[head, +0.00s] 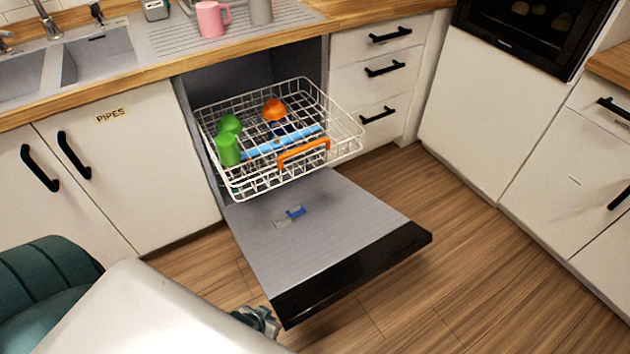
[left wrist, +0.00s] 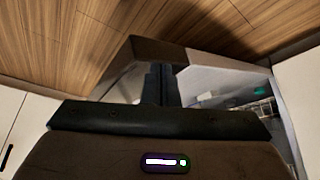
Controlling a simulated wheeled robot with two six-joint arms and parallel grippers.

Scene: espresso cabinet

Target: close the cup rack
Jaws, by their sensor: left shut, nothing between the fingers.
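The cup rack (head: 350,130) is a white wire basket with an orange handle (head: 303,153). It is pulled part way out of the dishwasher, over the lowered door (head: 330,222). Green cups (head: 229,150), an orange cup (head: 274,109) and a blue strip (head: 280,143) are in it. My left gripper (head: 262,320) is low beside the door's near front corner, well away from the rack handle. In the left wrist view its fingers (left wrist: 160,85) are shut and empty, with the door (left wrist: 157,52) just beyond; whether they touch is unclear. My right gripper is not in view.
A blue-and-grey fitting (head: 290,216) is on the door's inner face. White cabinets with black handles (head: 75,155) flank the dishwasher. A pink mug (head: 211,19) stands on the drainer above. The wooden floor (head: 480,270) right of the door is clear.

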